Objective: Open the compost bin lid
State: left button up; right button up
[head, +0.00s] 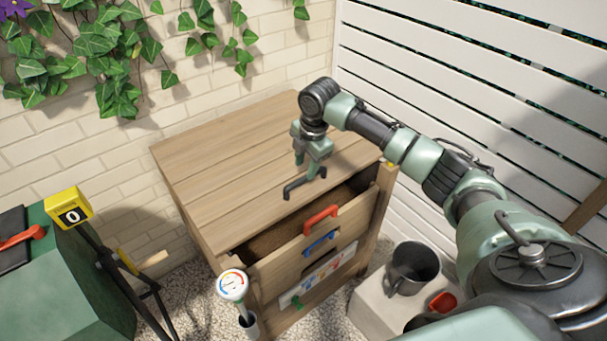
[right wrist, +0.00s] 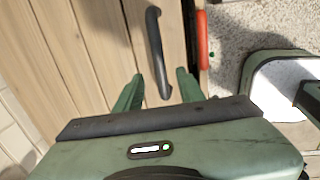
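The compost bin is a wooden box; its plank lid (head: 225,160) lies flat over the top, with a dark gap showing below the lid's front edge. A black bar handle (head: 290,190) sits near that front edge. My right gripper (head: 312,172) points down at the handle. In the right wrist view the handle (right wrist: 156,50) appears between the two spread fingers (right wrist: 158,92), with space on either side. The right gripper is open and holds nothing. I cannot tell how far the fingertips are above the lid. My left gripper is not in view.
The bin front has a red handle (head: 321,218) and a blue handle (head: 320,243). A dial thermometer (head: 232,285) stands at the front left. A grey mug (head: 413,267) is on a pale block at right. A brick wall (head: 60,140) and white slatted fence (head: 440,50) stand close behind.

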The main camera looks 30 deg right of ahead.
aim_at(303, 178)
jog(key=f, duration=0.2)
jog(key=w+f, duration=0.1)
jog(key=f, duration=0.1)
jog(key=shift+f, duration=0.4)
jog(key=shift+c, duration=0.3)
grip_shut()
dwell(0.8)
